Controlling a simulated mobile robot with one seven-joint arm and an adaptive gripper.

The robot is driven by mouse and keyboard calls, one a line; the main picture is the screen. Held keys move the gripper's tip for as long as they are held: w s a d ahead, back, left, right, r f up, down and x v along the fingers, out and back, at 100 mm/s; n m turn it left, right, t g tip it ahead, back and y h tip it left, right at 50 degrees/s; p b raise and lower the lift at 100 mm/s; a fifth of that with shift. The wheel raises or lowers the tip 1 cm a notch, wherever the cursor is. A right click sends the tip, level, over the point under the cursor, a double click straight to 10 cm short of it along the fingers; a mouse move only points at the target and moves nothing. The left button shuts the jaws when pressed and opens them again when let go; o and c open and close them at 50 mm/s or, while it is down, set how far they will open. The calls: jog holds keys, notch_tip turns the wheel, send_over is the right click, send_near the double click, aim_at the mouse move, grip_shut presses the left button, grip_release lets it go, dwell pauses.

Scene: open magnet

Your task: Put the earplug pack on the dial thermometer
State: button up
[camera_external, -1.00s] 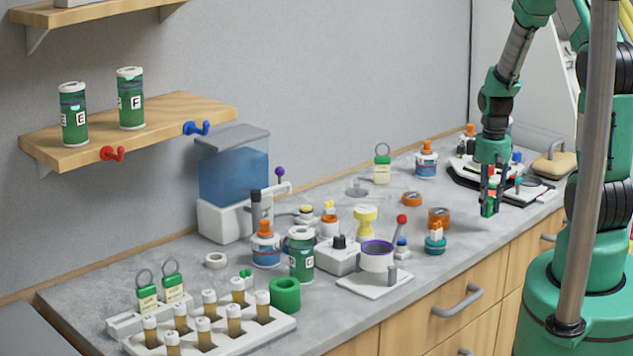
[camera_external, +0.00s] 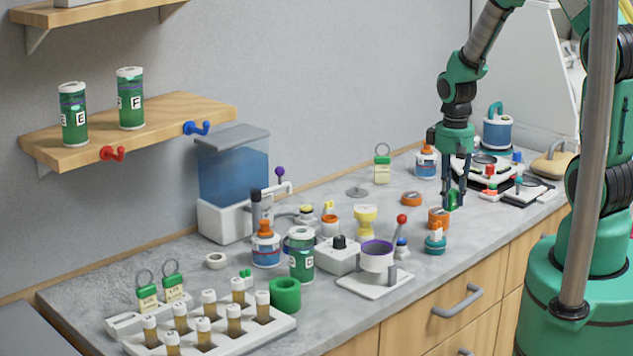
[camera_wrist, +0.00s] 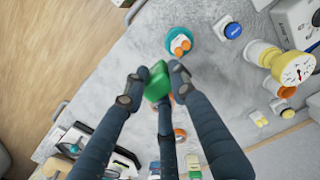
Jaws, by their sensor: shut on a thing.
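My gripper (camera_external: 455,196) is shut on the earplug pack (camera_external: 451,200), a small green block held above the counter. In the wrist view, the fingers of my gripper (camera_wrist: 155,86) close around the green earplug pack (camera_wrist: 158,78) and hide part of it. The dial thermometer (camera_external: 365,221) is yellow and stands on the counter to the left of my gripper. In the wrist view, the dial thermometer (camera_wrist: 297,70) is at the right, its white round face with a red needle turned up. The pack and the thermometer are well apart.
A teal item with an orange top (camera_external: 435,242), a red-knobbed lever (camera_external: 402,220) and a pot with a purple rim (camera_external: 377,258) stand nearby. An orange ring (camera_external: 411,198) lies behind.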

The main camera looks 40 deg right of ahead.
jog(key=s+a+r+p, duration=0.1)
jog(key=a+r+p, duration=0.3)
jog(key=a, duration=1.1)
notch_tip(320, 180, up, 2)
jog(key=shift+s+a+r, duration=0.1)
jog(key=shift+s+a, duration=0.05)
jog(key=shift+a, duration=0.2)
jog(key=p, duration=0.1)
send_over(365, 209)
jog(key=shift+s+a+f, duration=0.1)
jog(key=shift+s+f, duration=0.35)
jog(key=shift+f, duration=0.3)
jog(key=shift+w, duration=0.3)
jog(key=shift+w+f+p, duration=0.15)
jog(key=shift+f+p, duration=0.3)
jog(key=shift+f, duration=1.35)
jog(key=shift+f, duration=0.2)
jog(key=o, duration=0.8)
